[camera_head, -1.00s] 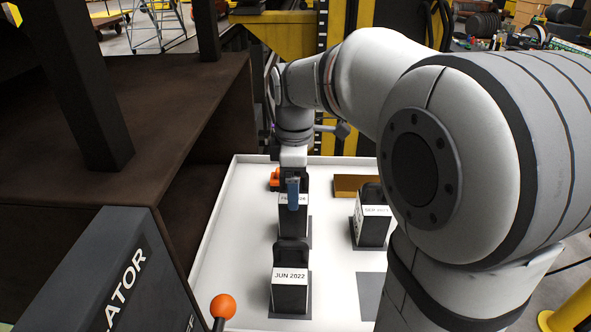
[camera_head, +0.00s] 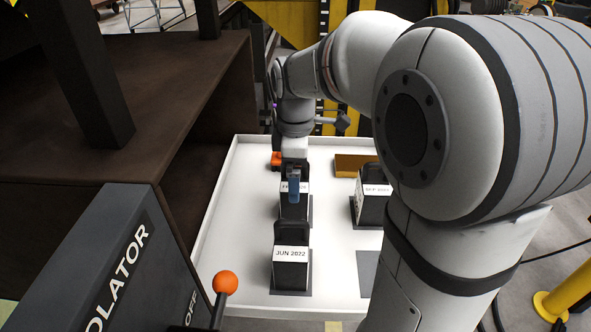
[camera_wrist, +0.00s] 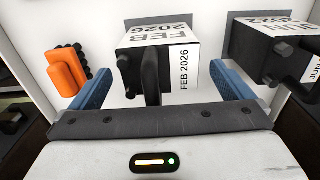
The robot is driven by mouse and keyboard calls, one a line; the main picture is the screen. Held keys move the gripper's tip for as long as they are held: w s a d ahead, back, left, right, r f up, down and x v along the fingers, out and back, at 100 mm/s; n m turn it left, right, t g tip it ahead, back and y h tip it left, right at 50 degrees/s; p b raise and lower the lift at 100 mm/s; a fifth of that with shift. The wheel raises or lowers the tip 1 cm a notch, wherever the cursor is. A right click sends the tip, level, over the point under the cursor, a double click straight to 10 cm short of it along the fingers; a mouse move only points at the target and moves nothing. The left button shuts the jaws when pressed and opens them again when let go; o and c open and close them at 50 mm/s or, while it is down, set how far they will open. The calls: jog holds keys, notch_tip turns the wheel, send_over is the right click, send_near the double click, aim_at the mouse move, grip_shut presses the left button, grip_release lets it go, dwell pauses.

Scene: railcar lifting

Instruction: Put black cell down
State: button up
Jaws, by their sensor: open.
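The black cell with a white FEB 2026 label (camera_wrist: 160,45) stands upright between my fingers in the wrist view. It also shows in the head view (camera_head: 294,208), partly behind my gripper, and appears to stand on a grey pad. My gripper (camera_wrist: 160,74) is open; its two blue fingers lie on either side of the cell's black handle (camera_wrist: 151,76), with a gap on both sides. In the head view my gripper (camera_head: 293,188) is directly above the cell, and one blue finger covers part of the label.
A white tray (camera_head: 245,260) holds a JUN 2022 cell (camera_head: 291,265), a SEP-labelled cell (camera_head: 368,205), an orange object (camera_head: 277,159) and a brown block (camera_head: 354,165). An empty grey pad (camera_head: 370,272) lies right of the JUN cell. A dark isolator box (camera_head: 100,260) stands at left.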

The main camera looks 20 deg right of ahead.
notch_tip(320, 180, up, 12)
jog(key=shift+r+b, duration=0.15)
jog(key=shift+b, duration=0.25)
dwell(0.4)
